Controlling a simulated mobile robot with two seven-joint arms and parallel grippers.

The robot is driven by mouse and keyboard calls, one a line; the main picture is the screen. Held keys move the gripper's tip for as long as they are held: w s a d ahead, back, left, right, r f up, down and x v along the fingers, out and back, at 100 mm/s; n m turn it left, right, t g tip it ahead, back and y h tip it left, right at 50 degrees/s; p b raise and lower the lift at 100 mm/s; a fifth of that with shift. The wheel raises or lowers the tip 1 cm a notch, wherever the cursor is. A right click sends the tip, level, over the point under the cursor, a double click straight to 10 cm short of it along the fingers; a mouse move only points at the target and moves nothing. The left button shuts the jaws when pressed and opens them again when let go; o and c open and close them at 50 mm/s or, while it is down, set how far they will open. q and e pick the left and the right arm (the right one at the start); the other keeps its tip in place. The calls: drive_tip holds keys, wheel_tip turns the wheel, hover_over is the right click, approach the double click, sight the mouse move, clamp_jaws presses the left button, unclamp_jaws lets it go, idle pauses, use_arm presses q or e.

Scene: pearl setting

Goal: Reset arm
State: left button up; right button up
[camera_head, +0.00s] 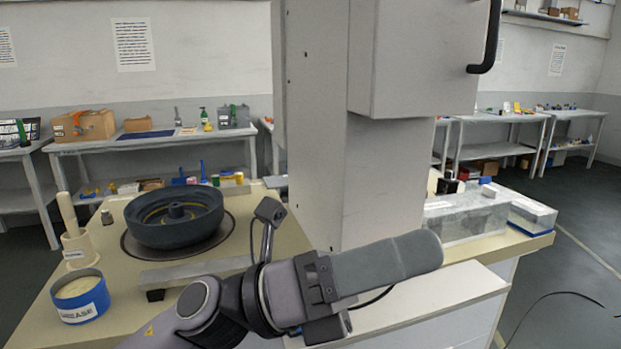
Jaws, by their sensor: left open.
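My left arm comes in from the lower left. Its gripper (425,252) points right and slightly up, in front of the tall grey column. The gripper is seen side-on, and its broad grey, rounded end hides the gap between the fingers. The gripper is open, and I see no separate object in it. It is to the right of the turntable with a dark round bowl-like part (174,216), apart from it. My right gripper is not in view.
A tan worktop (110,325) holds a blue-banded grease tub (80,297) and a cream holder with an upright stick (75,240). The tall grey machine column (315,130) stands behind the gripper. Clear bins (465,222) stand at right. Floor at far right is mostly open, with a black cable.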

use_arm(q)
drive_tip(key=w+a+f+n+t+y, duration=0.45)
drive_tip(key=n+t, duration=0.25)
drive_tip(key=n, duration=0.4)
drive_tip(key=w+a+f+n+t+y, duration=0.3)
drive_tip(key=a+n+t+y, duration=0.3)
drive_tip(key=n, duration=0.5)
drive_tip(key=w+a+f+n+t+y, duration=0.4)
drive_tip(key=a+n+t, duration=0.1)
drive_tip(key=n+t, duration=0.5)
drive_tip(key=s+a+f+n+g+y, duration=0.3)
drive_tip(key=a+f+n+g, duration=0.15)
drive_tip(key=f, duration=0.45)
drive_tip(key=s+a+f+n+g+y, duration=0.4)
drive_tip(key=a+f+n, duration=0.15)
drive_tip(key=f, duration=0.35)
drive_tip(key=s+a+f+n+g, duration=0.25)
drive_tip(key=s+f+g, duration=0.2)
drive_tip(key=s, duration=0.45)
drive_tip(key=s+a+f+n+g, duration=0.1)
drive_tip(key=s+a+f+g, duration=0.25)
drive_tip(key=s+f, duration=0.35)
drive_tip(key=w+d+t+h+p, duration=0.1)
drive_tip(key=w+d+t+p, duration=0.2)
drive_tip(key=w+t+p, duration=0.2)
drive_tip(key=t+p, duration=0.1)
drive_tip(key=p, duration=0.1)
drive_tip(key=shift+w+d+f+p, duration=0.25)
drive_tip(key=shift+d+p, duration=0.05)
drive_tip(key=shift+p, duration=0.1)
